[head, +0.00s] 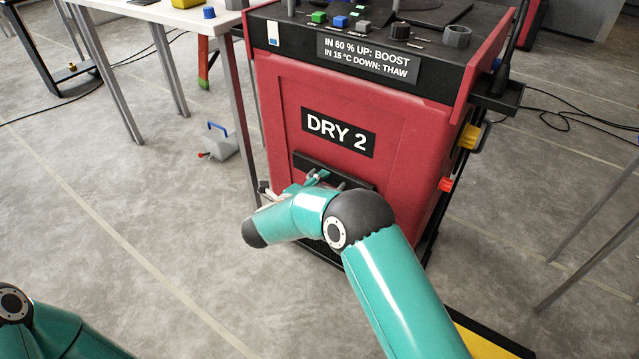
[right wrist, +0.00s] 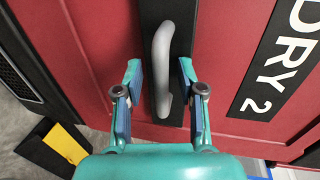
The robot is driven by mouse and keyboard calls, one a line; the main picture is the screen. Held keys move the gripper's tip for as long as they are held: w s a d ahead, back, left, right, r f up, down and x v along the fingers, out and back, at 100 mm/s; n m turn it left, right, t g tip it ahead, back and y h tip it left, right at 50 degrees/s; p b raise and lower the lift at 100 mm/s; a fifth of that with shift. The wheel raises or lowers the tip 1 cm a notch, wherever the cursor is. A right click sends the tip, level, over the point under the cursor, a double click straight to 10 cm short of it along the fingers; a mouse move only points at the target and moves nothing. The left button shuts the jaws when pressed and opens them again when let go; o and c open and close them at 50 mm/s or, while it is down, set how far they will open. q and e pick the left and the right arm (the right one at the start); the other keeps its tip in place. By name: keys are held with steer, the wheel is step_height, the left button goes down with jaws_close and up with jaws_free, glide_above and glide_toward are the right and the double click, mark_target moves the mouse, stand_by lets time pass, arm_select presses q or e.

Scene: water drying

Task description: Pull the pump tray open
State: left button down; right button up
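A red drying machine (head: 350,110) labelled DRY 2 stands ahead. Low on its front is a black plate (head: 345,173), also in the right wrist view (right wrist: 190,20), that bears a grey bar handle (right wrist: 162,60). I see no open gap around the plate. My right gripper (head: 316,179) is at the plate, partly hidden behind my own arm in the head view. In the right wrist view its two fingers (right wrist: 160,70) are apart, one on each side of the handle, with gaps to it. My left gripper is outside the view; only part of my left arm shows.
A white table (head: 165,10) with grey legs stands at the left, close to the machine. A grey can with a blue handle (head: 222,147) is on the floor beside it. Yellow and red parts (head: 468,137) stick out from the machine's right side.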

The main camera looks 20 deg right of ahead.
jaws_close()
